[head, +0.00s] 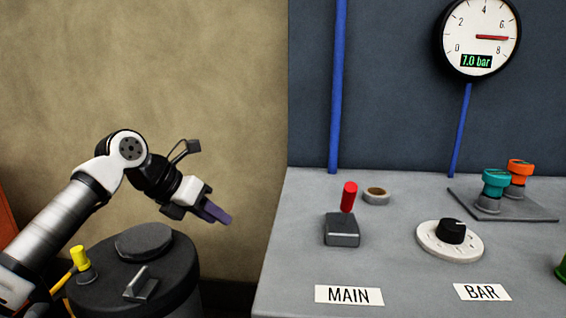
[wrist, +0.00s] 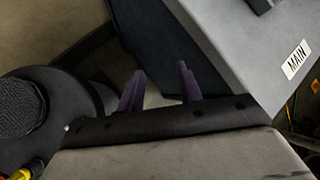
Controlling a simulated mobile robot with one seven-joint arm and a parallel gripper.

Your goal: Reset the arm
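My gripper (head: 216,212) is at the end of my arm, left of the grey bench in the head view. It hangs in the air, its purple fingers pointing right and slightly down. In the wrist view the two purple fingers of my gripper (wrist: 160,88) stand apart with a gap between them. Nothing shows between the fingers. The arm is bent at the elbow, in front of the tan wall.
The grey bench (head: 390,270) holds a red-handled lever (head: 348,197), a black knob (head: 452,232), a tape-like ring (head: 376,196) and teal (head: 495,182) and orange (head: 519,168) valves. A gauge (head: 480,38) reads 7.0 bar. A dark drum-shaped body (head: 130,285) stands below the arm.

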